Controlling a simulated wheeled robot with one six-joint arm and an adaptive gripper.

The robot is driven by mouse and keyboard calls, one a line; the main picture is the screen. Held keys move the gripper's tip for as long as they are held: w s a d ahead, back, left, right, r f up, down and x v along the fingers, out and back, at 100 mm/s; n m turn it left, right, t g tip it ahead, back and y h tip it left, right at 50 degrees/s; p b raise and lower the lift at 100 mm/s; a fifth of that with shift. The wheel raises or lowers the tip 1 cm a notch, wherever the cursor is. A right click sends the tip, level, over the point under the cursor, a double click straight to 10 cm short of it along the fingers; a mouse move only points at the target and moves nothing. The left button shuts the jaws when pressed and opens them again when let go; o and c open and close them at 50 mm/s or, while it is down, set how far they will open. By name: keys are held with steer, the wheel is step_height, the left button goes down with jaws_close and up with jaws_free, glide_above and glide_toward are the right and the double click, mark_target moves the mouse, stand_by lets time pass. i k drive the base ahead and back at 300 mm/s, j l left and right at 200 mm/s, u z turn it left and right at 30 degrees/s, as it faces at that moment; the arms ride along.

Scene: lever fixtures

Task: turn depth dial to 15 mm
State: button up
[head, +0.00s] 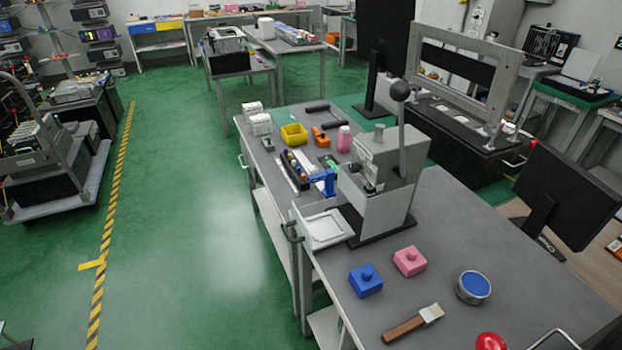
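A grey lever press (385,205) stands upright on the near workbench, on a dark base plate. Its lever (402,135) points up and ends in a dark ball. A short grey cylinder (379,132) sits on top of the press, and a small dark round part shows low on its front. I cannot tell which part is the depth dial, and no mm marks can be read at this size. My gripper is not in this view.
On the bench (455,225) are a white tray (326,229), blue block (366,281), pink block (410,261), round tin (473,287), brush (413,323) and red dome (491,342). A monitor (568,190) stands right. Green floor (190,220) is clear on the left.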

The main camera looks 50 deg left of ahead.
mark_target(354, 167)
steer(key=u, duration=1.1)
steer(key=i+j+u, duration=0.1)
steer(key=i+j, duration=0.15)
steer(key=j, duration=0.15)
